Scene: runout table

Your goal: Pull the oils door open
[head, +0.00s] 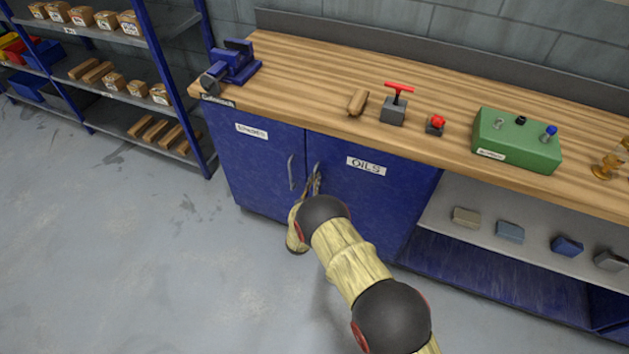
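The blue oils door (368,205) is the right one of two cabinet doors under the wooden workbench, with a white "OILS" label (366,166) near its top. It looks shut, level with its neighbour. My gripper (315,183) is at the upper left of this door, where the oils handle (317,172) is. Handle and fingers overlap in the head view, so I cannot tell whether the fingers are closed on the handle or only beside it. My arm hides the lower left part of the door.
The left blue door (255,165) has its own handle (291,172) close by. The bench top (330,70) carries a blue vice (234,63), a red-handled tool (396,103) and a green box (517,140). An open shelf (480,205) lies to the right. The floor in front is clear.

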